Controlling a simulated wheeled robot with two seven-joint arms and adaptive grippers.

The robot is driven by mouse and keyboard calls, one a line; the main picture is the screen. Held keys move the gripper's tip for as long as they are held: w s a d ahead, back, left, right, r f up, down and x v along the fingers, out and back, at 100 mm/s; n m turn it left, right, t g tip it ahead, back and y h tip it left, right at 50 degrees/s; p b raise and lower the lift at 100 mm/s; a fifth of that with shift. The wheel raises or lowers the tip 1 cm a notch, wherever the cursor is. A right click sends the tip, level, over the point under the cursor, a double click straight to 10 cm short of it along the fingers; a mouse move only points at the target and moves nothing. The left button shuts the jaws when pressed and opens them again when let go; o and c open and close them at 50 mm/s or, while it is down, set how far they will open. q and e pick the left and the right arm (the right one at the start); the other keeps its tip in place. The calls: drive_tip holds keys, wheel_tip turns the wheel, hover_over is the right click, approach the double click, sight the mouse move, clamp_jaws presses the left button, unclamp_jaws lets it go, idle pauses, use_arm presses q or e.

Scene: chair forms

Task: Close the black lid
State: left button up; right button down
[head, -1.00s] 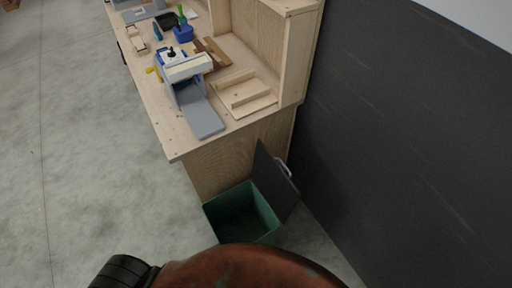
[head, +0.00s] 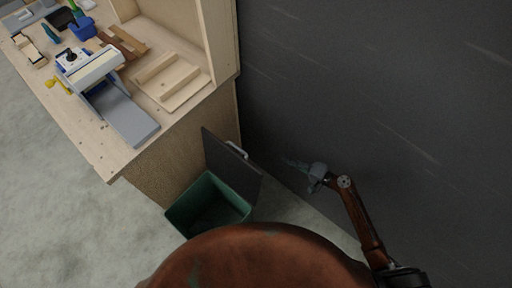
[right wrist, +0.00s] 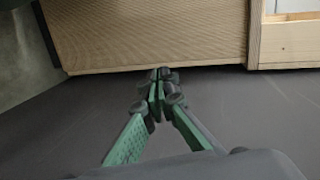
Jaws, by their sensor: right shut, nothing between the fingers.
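The black lid (head: 231,166) stands open and tilted up at the right side of the green bin (head: 209,204). A light handle (head: 237,150) sits at the lid's upper edge. The bin stands on the floor beside the end of the workbench, and its front is partly hidden by my own body. My right gripper (head: 293,162) is to the right of the lid, apart from it, in front of the dark wall. In the right wrist view its fingers (right wrist: 160,76) are together with nothing between them. My left gripper is not in view.
The wooden workbench (head: 91,146) stands to the left and behind the bin, holding a grey and white device (head: 95,66) and a wooden frame (head: 172,80). The dark wall (head: 370,80) closes off the right side. Bare floor (head: 75,225) is free at left.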

drive_tip(key=a+r+n+y, duration=0.1)
drive_tip(key=a+r+y, duration=0.15)
drive_tip(key=r, duration=0.35)
drive_tip(key=a+r+y, duration=0.1)
drive_tip(key=a+r, duration=0.2)
drive_tip(key=r, duration=0.2)
drive_tip(key=w+a, duration=0.1)
drive_tip(key=a, duration=1)
drive_tip(key=shift+w+g, duration=0.15)
drive_tip(key=shift+g, duration=0.15)
drive_tip(key=shift+a+p, duration=0.1)
drive_tip(key=shift+p, duration=0.2)
